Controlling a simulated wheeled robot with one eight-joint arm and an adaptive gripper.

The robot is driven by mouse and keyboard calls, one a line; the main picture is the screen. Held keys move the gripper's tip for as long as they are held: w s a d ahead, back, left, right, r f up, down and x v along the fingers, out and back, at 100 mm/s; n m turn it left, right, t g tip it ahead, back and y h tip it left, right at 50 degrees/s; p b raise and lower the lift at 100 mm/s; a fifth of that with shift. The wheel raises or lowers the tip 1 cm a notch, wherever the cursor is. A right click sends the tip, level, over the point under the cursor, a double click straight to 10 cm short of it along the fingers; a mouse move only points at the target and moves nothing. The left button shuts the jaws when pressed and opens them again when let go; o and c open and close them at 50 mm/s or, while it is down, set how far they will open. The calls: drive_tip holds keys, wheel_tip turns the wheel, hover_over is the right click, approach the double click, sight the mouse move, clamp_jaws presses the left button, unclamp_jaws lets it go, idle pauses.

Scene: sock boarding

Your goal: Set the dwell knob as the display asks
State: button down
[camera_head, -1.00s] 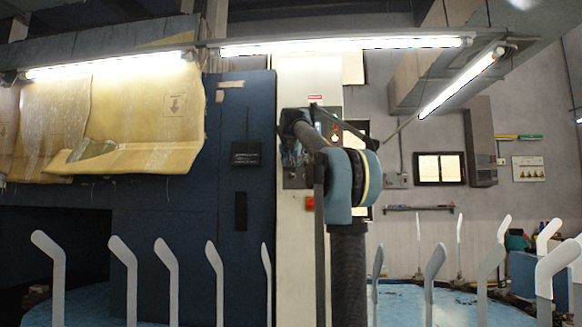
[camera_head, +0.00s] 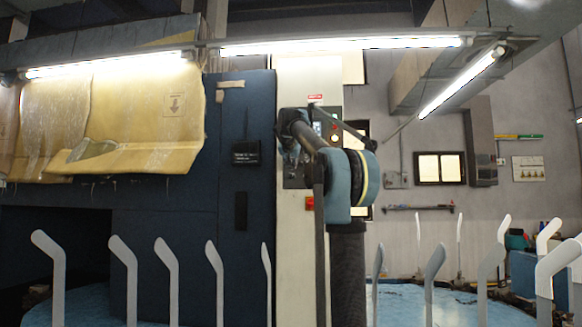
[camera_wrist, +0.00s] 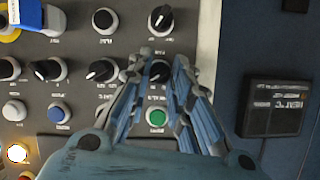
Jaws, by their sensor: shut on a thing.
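In the wrist view, my gripper (camera_wrist: 160,62) has its two blue-grey fingers around a black knob (camera_wrist: 160,72) on the grey control panel (camera_wrist: 85,70). The fingers are shut on this knob; they cover part of its sides. Its label looks upside down here and is too blurred to read. A dark display box (camera_wrist: 274,107) is at the right in the wrist view, also upside down; its text is not clearly legible. It also shows on the blue cabinet in the head view (camera_head: 246,153). In the head view my arm hides most of the panel and the gripper's contact.
Other black knobs (camera_wrist: 103,70), a green button (camera_wrist: 156,117), a blue button (camera_wrist: 59,113) and a lit lamp (camera_wrist: 17,153) sit close around the fingers. White sock forms (camera_head: 168,280) stand in a row in front. A yellow sheet (camera_head: 140,115) hangs at left.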

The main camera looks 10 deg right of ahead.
drive_tip(key=shift+a+f+n+h, duration=0.1)
drive_tip(key=shift+a+n+h, duration=0.05)
drive_tip(key=shift+n+h, duration=0.85)
drive_tip(key=shift+a+n+h, duration=0.15)
drive_tip(key=shift+n+h, duration=0.45)
drive_tip(key=shift+n, duration=0.7)
drive_tip(key=shift+g, duration=0.3)
drive_tip(key=c, duration=1.5)
unclamp_jaws()
drive_tip(key=shift+w, duration=0.1)
drive_tip(key=shift+o, duration=0.2)
drive_tip(key=v, duration=1.2)
drive_tip(key=shift+f, duration=0.2)
